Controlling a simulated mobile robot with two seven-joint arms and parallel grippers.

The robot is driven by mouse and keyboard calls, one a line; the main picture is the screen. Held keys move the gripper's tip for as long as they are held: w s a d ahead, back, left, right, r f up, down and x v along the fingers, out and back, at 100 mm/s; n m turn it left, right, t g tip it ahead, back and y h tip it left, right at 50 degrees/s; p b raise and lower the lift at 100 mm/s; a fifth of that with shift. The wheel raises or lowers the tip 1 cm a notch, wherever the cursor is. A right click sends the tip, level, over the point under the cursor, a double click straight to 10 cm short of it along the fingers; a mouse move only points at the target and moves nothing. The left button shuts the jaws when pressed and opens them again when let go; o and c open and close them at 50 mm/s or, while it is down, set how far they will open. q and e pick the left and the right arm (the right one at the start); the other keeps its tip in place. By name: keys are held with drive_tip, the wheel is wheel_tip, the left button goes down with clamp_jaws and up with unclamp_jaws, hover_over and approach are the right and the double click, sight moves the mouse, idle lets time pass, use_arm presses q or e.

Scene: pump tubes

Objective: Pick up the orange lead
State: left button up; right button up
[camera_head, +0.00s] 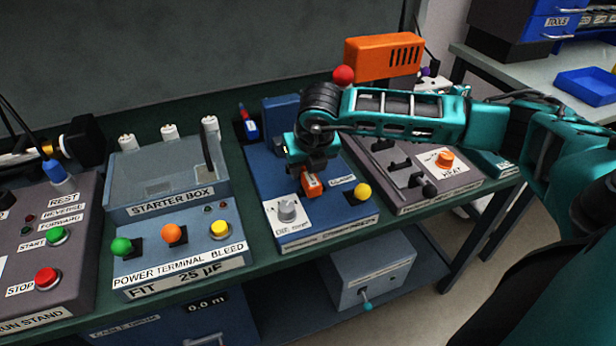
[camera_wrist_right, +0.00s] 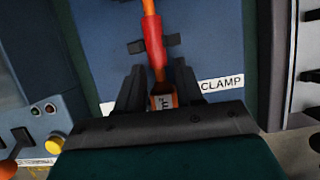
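The orange lead shows in the right wrist view as an orange cord with a red sleeve (camera_wrist_right: 152,42) and an orange end block (camera_wrist_right: 163,101) marked with a letter. It lies over the blue clamp panel (camera_wrist_right: 206,40). My right gripper (camera_wrist_right: 159,76) points down at it, with one dark finger on each side of the lead. The fingers stand apart, with a gap beside the lead near the tips. In the head view the right gripper (camera_head: 311,172) is above the clamp unit, with the orange end block (camera_head: 311,186) below it. My left gripper is not in view.
The starter box (camera_head: 168,186) stands left of the clamp unit. A grey knob (camera_head: 287,209) and yellow button (camera_head: 362,191) are on the unit's front. The heat panel (camera_head: 425,172) is to the right, and an orange box (camera_head: 384,58) is behind my right arm.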

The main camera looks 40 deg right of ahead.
clamp_jaws()
drive_tip(key=shift+r, duration=0.15)
drive_tip(key=shift+w+r, duration=0.1)
drive_tip(key=shift+r, duration=0.55)
drive_tip(key=shift+v, duration=1)
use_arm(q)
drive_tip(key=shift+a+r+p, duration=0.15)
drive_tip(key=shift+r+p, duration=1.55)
use_arm(e)
drive_tip(key=s+a, duration=0.4)
drive_tip(key=s, duration=1.2)
drive_tip(key=shift+s+a, duration=0.25)
drive_tip(key=shift+s, duration=0.15)
